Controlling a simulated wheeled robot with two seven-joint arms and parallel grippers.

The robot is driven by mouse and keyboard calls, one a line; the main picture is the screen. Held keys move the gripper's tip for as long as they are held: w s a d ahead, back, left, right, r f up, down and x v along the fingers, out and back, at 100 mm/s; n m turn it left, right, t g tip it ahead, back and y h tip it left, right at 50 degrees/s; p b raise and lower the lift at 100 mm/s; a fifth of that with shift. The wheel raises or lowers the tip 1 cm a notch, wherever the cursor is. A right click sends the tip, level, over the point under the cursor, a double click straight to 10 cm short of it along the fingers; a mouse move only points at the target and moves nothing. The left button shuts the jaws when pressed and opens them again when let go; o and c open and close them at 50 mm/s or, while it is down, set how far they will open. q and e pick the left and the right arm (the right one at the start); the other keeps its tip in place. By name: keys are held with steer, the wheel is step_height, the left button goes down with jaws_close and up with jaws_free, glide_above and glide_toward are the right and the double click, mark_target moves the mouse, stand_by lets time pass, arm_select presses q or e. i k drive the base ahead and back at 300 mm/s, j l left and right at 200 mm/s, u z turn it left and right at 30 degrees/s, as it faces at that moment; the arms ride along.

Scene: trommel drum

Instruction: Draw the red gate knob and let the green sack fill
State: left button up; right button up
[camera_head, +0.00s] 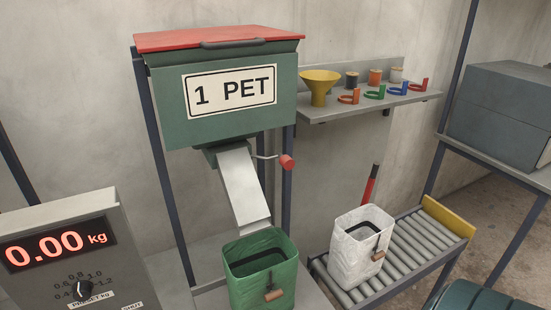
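The red gate knob (287,162) sits on the end of a thin bent rod at the right of the hopper's outlet. The green hopper (170,100) has a red lid and a "1 PET" label. A pale chute (243,187) slopes down from it. The green sack (262,295) stands upright and open below the chute's lower end, with a brown tag on its front. Its inside is dark, and I cannot tell whether anything lies in it. Neither of my grippers shows in the head view.
A scale display (58,246) at lower left reads 0.00 kg, with a dial below. A white sack (348,264) stands on a roller conveyor (410,250). A wall shelf (375,106) holds a yellow funnel, spools and coloured clips. A grey box (500,110) sits at right.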

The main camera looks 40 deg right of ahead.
mark_target(288, 164)
steer(key=z, duration=1.35)
steer(key=l+z, duration=0.1)
steer(key=l, duration=2)
steer(key=i+j, duration=0.05)
steer(key=i, duration=0.05)
